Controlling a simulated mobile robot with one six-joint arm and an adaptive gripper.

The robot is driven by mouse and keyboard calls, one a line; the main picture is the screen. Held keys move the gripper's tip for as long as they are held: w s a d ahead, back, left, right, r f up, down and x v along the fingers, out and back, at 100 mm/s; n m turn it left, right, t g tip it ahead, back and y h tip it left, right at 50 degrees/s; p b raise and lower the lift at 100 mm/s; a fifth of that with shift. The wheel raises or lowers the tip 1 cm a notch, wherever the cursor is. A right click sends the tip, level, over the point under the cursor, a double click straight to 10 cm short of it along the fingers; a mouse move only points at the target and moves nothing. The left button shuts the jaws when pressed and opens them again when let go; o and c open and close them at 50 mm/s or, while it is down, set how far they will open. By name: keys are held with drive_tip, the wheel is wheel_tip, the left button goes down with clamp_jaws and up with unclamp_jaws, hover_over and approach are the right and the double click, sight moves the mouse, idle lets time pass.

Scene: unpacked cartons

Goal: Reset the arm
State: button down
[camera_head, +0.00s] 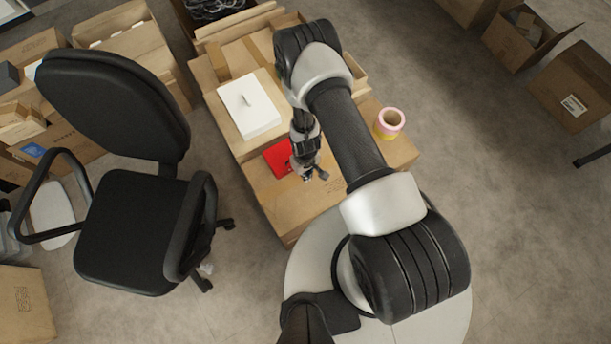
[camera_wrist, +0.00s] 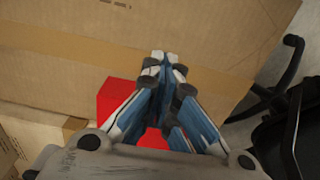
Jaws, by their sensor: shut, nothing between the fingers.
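My gripper (camera_head: 315,176) hangs from my arm over the front part of a large carton in the head view. In the wrist view my gripper (camera_wrist: 164,56) has its fingertips together with nothing between them. A red flat object (camera_head: 278,158) lies on the carton (camera_head: 290,205) beside the gripper. It also shows in the wrist view (camera_wrist: 112,98), partly hidden behind the fingers. My arm reaches from the base at lower right up and over the carton, then bends back down to the gripper.
A white box (camera_head: 249,104) and a pink tape roll (camera_head: 389,123) sit on the cartons. A black office chair (camera_head: 130,225) stands close at left. More cartons (camera_head: 575,85) stand at upper right. The floor at right is mostly clear.

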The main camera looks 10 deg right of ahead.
drive_tip(key=r+p, duration=0.1)
drive_tip(key=r, duration=0.4)
drive_tip(key=shift+w+r, duration=0.15)
drive_tip(key=shift+w, duration=0.05)
drive_tip(key=w+r+t, duration=0.1)
drive_tip(key=w+r, duration=0.3)
drive_tip(key=r, duration=0.5)
drive_tip(key=w+r, duration=0.3)
drive_tip(key=r, duration=0.6)
wheel_tip(320, 180, up, 17)
drive_tip(key=d+m+t, duration=0.1)
drive_tip(key=d+m, duration=0.1)
drive_tip(key=s+d+r+t, duration=0.1)
drive_tip(key=s+r, duration=0.3)
drive_tip(key=r, duration=0.3)
drive_tip(key=s+d+r, duration=0.1)
drive_tip(key=s+r, duration=0.3)
drive_tip(key=r, duration=0.3)
drive_tip(key=s+r+m, duration=0.1)
drive_tip(key=s+r, duration=0.2)
drive_tip(key=s, duration=0.4)
drive_tip(key=s+d+r+m+t, duration=0.1)
drive_tip(key=s+r, duration=0.2)
drive_tip(key=s, duration=0.4)
drive_tip(key=shift+s+r+t, duration=0.2)
drive_tip(key=shift+r+t, duration=0.1)
drive_tip(key=shift+r, duration=0.1)
